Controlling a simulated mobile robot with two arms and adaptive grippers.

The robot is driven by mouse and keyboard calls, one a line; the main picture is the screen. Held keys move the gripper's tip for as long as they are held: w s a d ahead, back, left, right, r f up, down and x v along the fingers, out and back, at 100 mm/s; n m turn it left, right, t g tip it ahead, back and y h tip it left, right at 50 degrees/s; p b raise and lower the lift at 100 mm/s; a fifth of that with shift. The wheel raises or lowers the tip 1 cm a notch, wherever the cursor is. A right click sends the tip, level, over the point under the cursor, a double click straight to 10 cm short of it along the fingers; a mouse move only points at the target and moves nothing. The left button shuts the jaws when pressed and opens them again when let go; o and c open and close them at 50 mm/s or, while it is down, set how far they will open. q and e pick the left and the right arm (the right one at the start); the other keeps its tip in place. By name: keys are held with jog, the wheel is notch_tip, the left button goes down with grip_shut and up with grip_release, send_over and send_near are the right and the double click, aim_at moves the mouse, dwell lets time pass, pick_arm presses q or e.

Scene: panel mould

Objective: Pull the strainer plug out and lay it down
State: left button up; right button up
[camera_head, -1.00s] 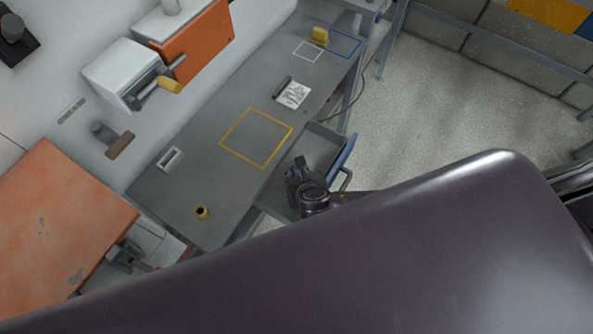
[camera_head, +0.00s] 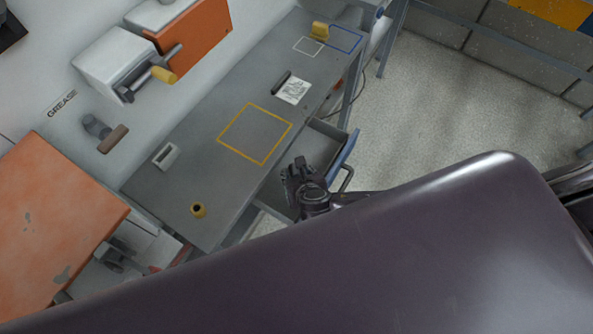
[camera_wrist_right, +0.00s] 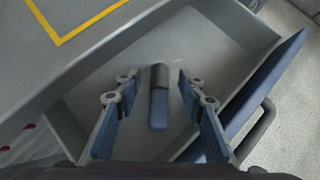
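I cannot tell for sure which thing is the strainer plug. My right gripper (camera_head: 291,176) is over the open drawer (camera_head: 318,150) at the bench's front. In the right wrist view its two blue-padded fingers (camera_wrist_right: 158,92) are spread apart. A tool with a dark upper part and a blue lower part (camera_wrist_right: 158,108) shows in the drawer between them, with gaps on both sides. A short yellow cylinder with a dark opening (camera_head: 198,210) stands on the near end of the bench. I do not see my left gripper.
The grey bench (camera_head: 210,180) has a bare yellow outlined square (camera_head: 221,140). A printed white card (camera_head: 293,91) and a yellow block (camera_head: 319,30) are farther back. Wall boxes, one with a yellow handle (camera_head: 163,74), and an orange panel (camera_head: 60,220) are on the left.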

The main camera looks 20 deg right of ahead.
jog(key=shift+s+r, duration=0.1)
jog(key=shift+s, duration=0.05)
jog(key=v, duration=1.1)
jog(key=shift+s+r, duration=0.2)
jog(key=shift+r, duration=0.05)
